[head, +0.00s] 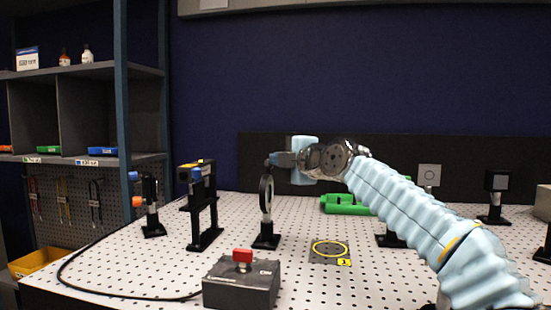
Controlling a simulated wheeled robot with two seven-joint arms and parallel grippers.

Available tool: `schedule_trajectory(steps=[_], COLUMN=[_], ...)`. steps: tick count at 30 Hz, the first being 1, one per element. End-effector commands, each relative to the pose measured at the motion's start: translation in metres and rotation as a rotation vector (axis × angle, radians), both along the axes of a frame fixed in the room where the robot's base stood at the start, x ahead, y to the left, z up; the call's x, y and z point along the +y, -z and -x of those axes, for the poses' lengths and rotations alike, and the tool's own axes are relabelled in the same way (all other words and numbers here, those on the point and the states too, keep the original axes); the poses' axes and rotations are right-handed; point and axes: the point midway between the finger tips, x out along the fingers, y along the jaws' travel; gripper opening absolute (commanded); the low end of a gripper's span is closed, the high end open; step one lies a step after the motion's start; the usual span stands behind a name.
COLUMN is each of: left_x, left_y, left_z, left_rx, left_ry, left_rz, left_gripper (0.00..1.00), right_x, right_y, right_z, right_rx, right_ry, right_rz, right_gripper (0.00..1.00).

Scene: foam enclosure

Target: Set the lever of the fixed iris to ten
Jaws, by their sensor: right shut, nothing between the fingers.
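The fixed iris (264,196) is a dark round ring on a post with a black base. It stands upright near the middle of the perforated table. My right gripper (276,160) reaches in from the right and is shut and empty. Its fingertips are at the top of the iris ring, where the lever would be. The lever and any scale marks are too small or hidden to make out, and I cannot tell whether the fingers touch the lever. My left gripper is not in view.
A grey box with a red switch (242,257) stands in front of the iris, with a black cable. A black mount (203,217) stands left of it. A yellow ring marking (330,249) and green parts (345,204) lie right. Shelves (85,110) stand at left.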

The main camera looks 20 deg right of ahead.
Motion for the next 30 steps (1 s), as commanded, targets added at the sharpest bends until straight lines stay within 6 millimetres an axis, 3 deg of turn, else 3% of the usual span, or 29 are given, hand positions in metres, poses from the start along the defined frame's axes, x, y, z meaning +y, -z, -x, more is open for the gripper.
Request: schedule_trajectory(steps=[24,30], left_x=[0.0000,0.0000], left_y=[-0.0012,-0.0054], left_z=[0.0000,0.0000], left_rx=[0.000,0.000], left_ry=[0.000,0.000], left_rz=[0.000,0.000], left_gripper=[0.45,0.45], right_x=[-0.0029,-0.0010], right_y=[0.0010,-0.0082], right_z=[-0.0042,0.0019], right_rx=[-0.002,-0.003], right_ry=[0.001,-0.001], right_rz=[0.002,0.001], right_gripper=[0.00,0.00])
